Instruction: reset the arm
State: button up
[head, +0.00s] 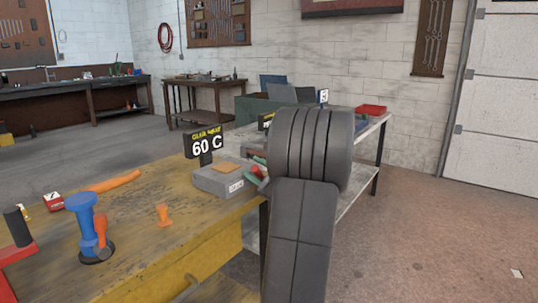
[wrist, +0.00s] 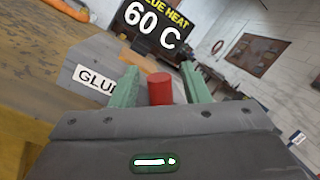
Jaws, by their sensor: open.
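My gripper shows in the wrist view (wrist: 160,84) with its two green fingers apart. A short red cylinder (wrist: 160,90) stands between the fingers, with a gap on each side; I cannot tell what it rests on. In the head view my gripper (head: 257,171) is at the right end of the yellow workbench, mostly hidden behind my dark arm. It is close beside a grey glue block (head: 222,180), whose label also shows in the wrist view (wrist: 95,78).
A black "60 C" sign (head: 207,146) stands behind the glue block. On the workbench (head: 150,225) are a blue clamp-like tool (head: 84,220), an orange piece (head: 162,214), an orange bar (head: 112,182) and a red-and-white box (head: 53,201). A grey shelf table (head: 365,140) stands behind my arm.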

jog(key=shift+f, duration=0.1)
jog(key=shift+s+d, duration=0.2)
jog(key=p+v, duration=0.1)
jog(key=v, duration=1.2)
jog(key=x, duration=1.4)
jog(key=shift+d+r, duration=0.1)
jog(key=shift+r, duration=0.15)
jog(key=shift+d+r+m+p, duration=0.15)
jog(key=shift+d+m+p, duration=0.15)
jog(key=shift+m+p, duration=0.3)
jog(key=shift+w+m+h+p, duration=0.2)
jog(key=shift+m+h+p, duration=0.1)
jog(key=shift+m+p, duration=0.2)
jog(key=shift+d, duration=0.1)
